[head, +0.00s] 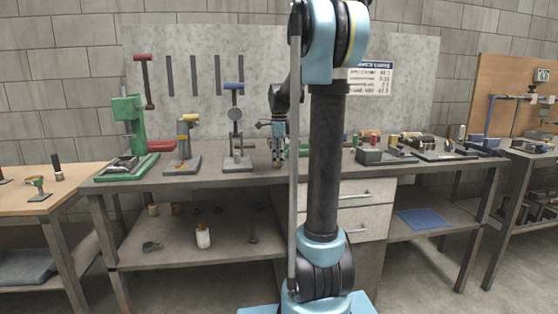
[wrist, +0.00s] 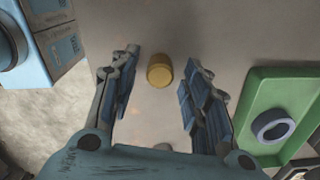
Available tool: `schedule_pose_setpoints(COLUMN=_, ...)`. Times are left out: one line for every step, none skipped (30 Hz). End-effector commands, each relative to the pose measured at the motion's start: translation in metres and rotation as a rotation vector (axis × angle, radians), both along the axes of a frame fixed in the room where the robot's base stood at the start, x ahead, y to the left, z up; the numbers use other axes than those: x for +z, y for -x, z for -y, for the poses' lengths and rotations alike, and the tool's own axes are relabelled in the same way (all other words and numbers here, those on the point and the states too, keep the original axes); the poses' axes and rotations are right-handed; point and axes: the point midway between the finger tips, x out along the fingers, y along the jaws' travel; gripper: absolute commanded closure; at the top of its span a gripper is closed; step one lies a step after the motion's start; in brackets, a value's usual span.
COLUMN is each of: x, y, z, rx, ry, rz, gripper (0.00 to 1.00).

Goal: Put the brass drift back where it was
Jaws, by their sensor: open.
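A short brass-coloured cylinder (wrist: 159,74), which looks like the brass drift, is on the grey bench top in the wrist view. It lies between the fingertips of my gripper (wrist: 162,58), with a clear gap on both sides. My gripper is open and holds nothing. In the head view my gripper (head: 278,158) points down low over the middle of the bench, left of my arm column. The cylinder is too small there to make out surely. No marked place for the drift can be told from these views.
A green tray (wrist: 254,92) with a dark ring (wrist: 273,126) in it lies close right of my gripper in the wrist view. On the bench (head: 215,181), a grey stand (head: 237,163) and a green press (head: 128,165) stand left of my gripper. Fixtures (head: 382,156) crowd its right part.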

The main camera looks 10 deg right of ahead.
Motion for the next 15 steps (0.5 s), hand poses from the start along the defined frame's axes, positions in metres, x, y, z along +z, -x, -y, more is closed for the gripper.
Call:
schedule_pose_setpoints(x=0.002, y=0.0, z=0.0, rx=0.0, ry=0.0, rz=0.0, gripper=0.57)
schedule_pose_setpoints(x=0.003, y=0.0, z=0.0, rx=0.0, ry=0.0, rz=0.0, gripper=0.57)
schedule_pose_setpoints(x=0.006, y=0.0, z=0.0, rx=0.0, ry=0.0, rz=0.0, gripper=0.57)
schedule_pose_setpoints(x=0.008, y=0.0, z=0.0, rx=0.0, ry=0.0, rz=0.0, gripper=0.57)
schedule_pose_setpoints(x=0.012, y=0.0, z=0.0, rx=0.0, ry=0.0, rz=0.0, gripper=0.57)
schedule_pose_setpoints(x=0.017, y=0.0, z=0.0, rx=0.0, ry=0.0, rz=0.0, gripper=0.57)
schedule_pose_setpoints(x=0.021, y=0.0, z=0.0, rx=0.0, ry=0.0, rz=0.0, gripper=0.57)
schedule_pose_setpoints(x=0.026, y=0.001, z=0.0, rx=0.0, ry=0.0, rz=0.0, gripper=0.57)
schedule_pose_setpoints(x=0.033, y=0.0, z=0.0, rx=0.0, ry=0.0, rz=0.0, gripper=0.57)
schedule_pose_setpoints(x=0.039, y=0.0, z=0.0, rx=0.0, ry=0.0, rz=0.0, gripper=0.57)
schedule_pose_setpoints(x=0.045, y=0.0, z=0.0, rx=0.0, ry=0.0, rz=0.0, gripper=0.57)
schedule_pose_setpoints(x=0.052, y=0.0, z=0.0, rx=0.0, ry=0.0, rz=0.0, gripper=0.57)
schedule_pose_setpoints(x=0.058, y=0.0, z=0.0, rx=0.0, ry=0.0, rz=0.0, gripper=0.57)
schedule_pose_setpoints(x=0.063, y=0.0, z=0.0, rx=0.0, ry=0.0, rz=0.0, gripper=0.57)
schedule_pose_setpoints(x=0.071, y=0.0, z=0.0, rx=0.0, ry=0.0, rz=0.0, gripper=0.57)
